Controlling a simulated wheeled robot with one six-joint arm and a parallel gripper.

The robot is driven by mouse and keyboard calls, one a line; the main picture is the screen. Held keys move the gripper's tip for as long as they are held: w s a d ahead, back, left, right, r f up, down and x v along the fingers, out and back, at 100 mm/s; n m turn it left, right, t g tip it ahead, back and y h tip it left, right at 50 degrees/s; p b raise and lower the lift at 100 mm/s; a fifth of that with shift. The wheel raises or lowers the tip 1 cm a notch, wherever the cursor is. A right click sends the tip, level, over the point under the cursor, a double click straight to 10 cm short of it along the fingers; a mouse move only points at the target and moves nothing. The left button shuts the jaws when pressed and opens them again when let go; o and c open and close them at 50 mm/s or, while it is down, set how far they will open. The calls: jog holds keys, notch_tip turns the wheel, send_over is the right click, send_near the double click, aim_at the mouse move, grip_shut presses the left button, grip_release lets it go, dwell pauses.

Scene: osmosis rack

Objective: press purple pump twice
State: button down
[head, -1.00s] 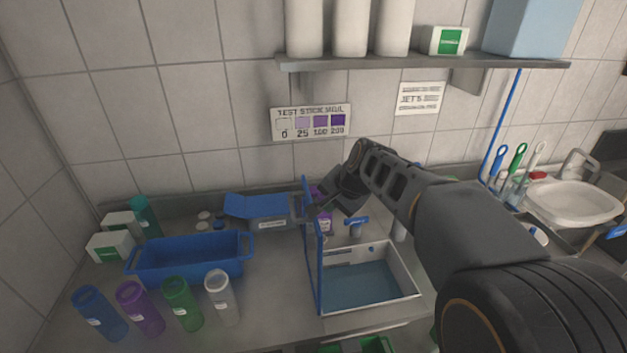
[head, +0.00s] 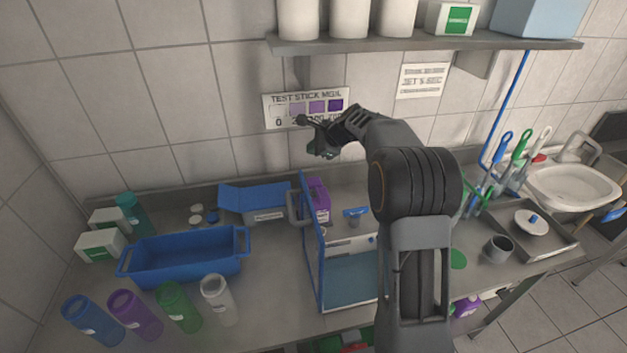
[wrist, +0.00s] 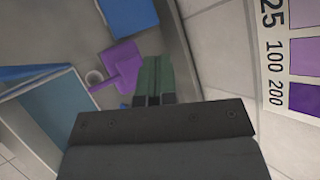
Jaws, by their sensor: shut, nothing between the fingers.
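The purple pump bottle (head: 318,199) stands on the counter against the wall, behind the blue-framed clear box (head: 312,245). It also shows in the wrist view as a purple shape with a flat spout-like part (wrist: 122,66). My gripper (head: 319,149) is above the bottle, in front of the test stick chart, with a clear gap between them. In the wrist view its green-grey fingers (wrist: 154,78) are together, with nothing between them. The pump's head is hard to make out in the head view.
A shelf (head: 430,45) with white containers hangs above my arm. A blue tray (head: 185,258), several coloured bottles and a blue sloped unit (head: 255,200) stand to the left. A sink (head: 572,188) and tools are at right.

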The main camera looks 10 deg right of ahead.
jog(key=shift+f, duration=0.1)
jog(key=b, duration=0.2)
send_over(310, 180)
jog(key=s+d, duration=0.1)
notch_tip(310, 180, down, 7)
jog(key=shift+s+f, duration=0.1)
jog(key=shift+f+b, duration=0.7)
jog(key=shift+f, duration=0.05)
jog(key=shift+f, duration=0.1)
dwell(1.5)
jog(key=shift+f+b, duration=0.3)
jog(key=shift+b, duration=0.05)
jog(key=shift+f+b, duration=0.8)
jog(key=shift+f, duration=0.25)
dwell(1.1)
jog(key=shift+r, duration=0.2)
jog(key=shift+r+p, duration=1.1)
jog(key=shift+r, duration=0.1)
